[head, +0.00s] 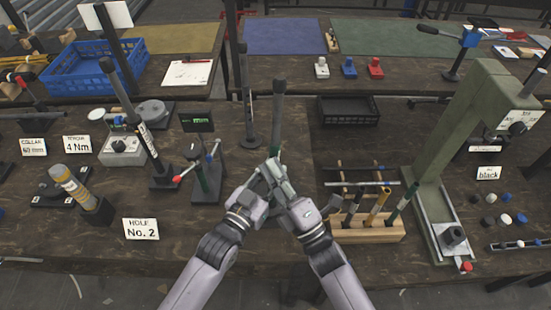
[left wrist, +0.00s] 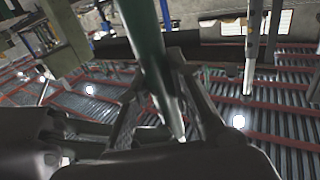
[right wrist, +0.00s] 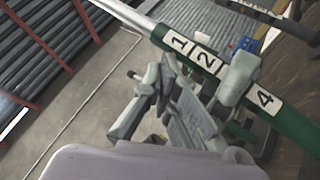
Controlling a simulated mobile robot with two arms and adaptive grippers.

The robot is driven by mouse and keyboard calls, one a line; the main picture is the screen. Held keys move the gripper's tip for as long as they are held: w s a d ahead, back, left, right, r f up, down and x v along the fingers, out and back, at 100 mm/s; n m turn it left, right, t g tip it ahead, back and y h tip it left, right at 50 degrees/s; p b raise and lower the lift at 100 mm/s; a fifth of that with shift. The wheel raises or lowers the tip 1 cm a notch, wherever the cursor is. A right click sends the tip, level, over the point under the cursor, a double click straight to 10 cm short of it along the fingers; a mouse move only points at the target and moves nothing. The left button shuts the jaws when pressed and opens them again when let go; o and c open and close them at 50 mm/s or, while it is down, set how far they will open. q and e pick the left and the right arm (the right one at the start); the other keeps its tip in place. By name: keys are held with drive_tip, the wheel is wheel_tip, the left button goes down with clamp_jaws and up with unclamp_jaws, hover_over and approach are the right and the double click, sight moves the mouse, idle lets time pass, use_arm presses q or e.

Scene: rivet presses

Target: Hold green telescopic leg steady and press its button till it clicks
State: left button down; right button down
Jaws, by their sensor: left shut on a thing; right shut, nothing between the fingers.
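The green telescopic leg (head: 274,138) stands roughly upright at the middle of the bench in the head view, with a dark upper end. My left gripper (head: 264,180) is shut on it; the left wrist view shows the green tube (left wrist: 146,45) running between the fingers. The right wrist view shows the leg's silver section (right wrist: 128,14) and green tube with white labels 1, 2 and 4. A grey finger covers the tube between 2 and 4. My right gripper (right wrist: 163,80) is shut and empty, close beside the tube. I cannot make out the button.
A wooden rack (head: 365,234) with several tubes stands just right of my grippers. A green press (head: 440,150) stands farther right. A small stand with a green display (head: 197,120) and a "HOLE No. 2" card (head: 141,229) are left. A black tray (head: 348,110) lies behind.

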use_arm(q)
drive_tip(key=shift+s+d+f, duration=0.1)
drive_tip(key=shift+s+f, duration=0.15)
drive_tip(key=shift+f, duration=0.15)
use_arm(e)
drive_tip(key=shift+d, duration=0.2)
drive_tip(key=shift+s+r, duration=0.15)
drive_tip(key=shift+s, duration=0.9)
drive_tip(key=shift+s+r, duration=0.2)
drive_tip(key=shift+s, duration=2.35)
use_arm(q)
drive_tip(key=c, duration=1.5)
unclamp_jaws()
drive_tip(key=shift+w+r, duration=0.15)
drive_tip(key=shift+o, duration=0.7)
drive_tip(key=shift+r, duration=0.15)
